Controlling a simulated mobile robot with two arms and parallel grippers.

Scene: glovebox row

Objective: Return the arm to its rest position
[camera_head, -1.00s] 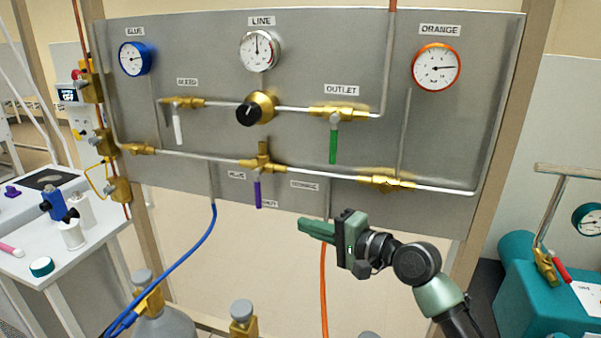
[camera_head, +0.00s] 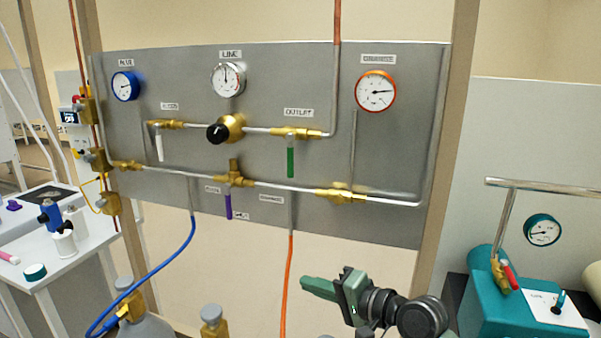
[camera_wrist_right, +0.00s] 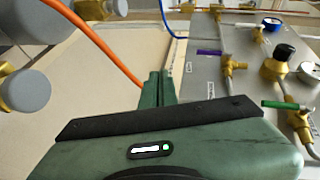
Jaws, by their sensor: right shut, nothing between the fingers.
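My right gripper (camera_head: 306,284) is shut and empty, with green fingers pointing left. In the head view it is in front of and below the grey gauge panel (camera_head: 390,222), to the right of the orange hose (camera_head: 286,270). The wrist view shows its fingers (camera_wrist_right: 157,84) pressed together, clear of the panel and the hose. My right arm comes in from the bottom right; most of it is out of the picture. My left gripper is not in view.
The panel carries a green lever (camera_head: 290,162), a purple lever (camera_head: 228,206) and a black knob (camera_head: 218,134). Gas cylinders with grey caps (camera_head: 211,313) stand below. A teal machine (camera_head: 490,315) is at the right, and a white table (camera_head: 60,255) at the left.

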